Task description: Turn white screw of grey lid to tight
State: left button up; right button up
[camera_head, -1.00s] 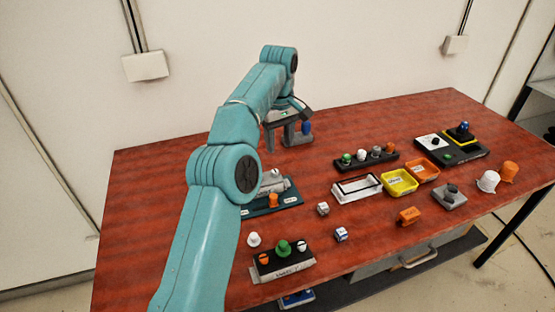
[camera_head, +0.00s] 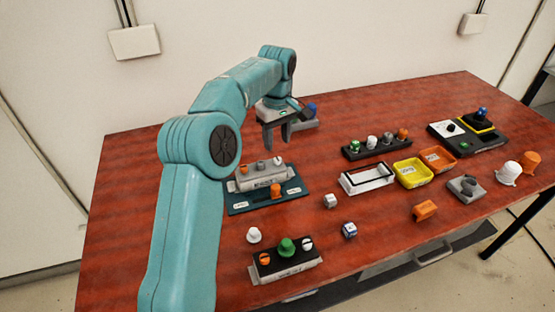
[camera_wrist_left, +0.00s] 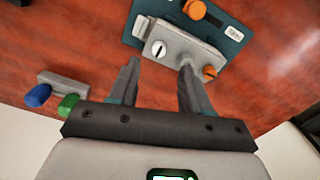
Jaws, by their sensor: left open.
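The grey lid (camera_head: 262,182) is a block on a dark teal base plate (camera_head: 238,207). It carries an orange screw (camera_head: 243,170) at the left and the white screw (camera_head: 278,161) at the right, with a grey one between. In the left wrist view the white screw (camera_wrist_left: 158,48) shows a dark slot and the orange one (camera_wrist_left: 208,72) is right of it. My left gripper (camera_head: 278,143) is open and empty, fingers down, behind and above the lid. In the wrist view its fingertips (camera_wrist_left: 160,63) flank the white screw's direction; the right finger hides the lid's middle. My right gripper is out of view.
An orange knob (camera_head: 275,191) stands on the plate before the lid. A black-topped block with several knobs (camera_head: 287,262) and a white knob (camera_head: 254,235) lie nearer. A blue-knobbed grey block (camera_head: 304,124) is behind the gripper. Yellow (camera_head: 413,174) and orange trays stand right.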

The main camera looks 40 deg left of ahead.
aim_at(277, 158)
pick_arm(q)
notch_tip(277, 158, down, 7)
jog(key=shift+w+a+r, duration=0.1)
grip_shut()
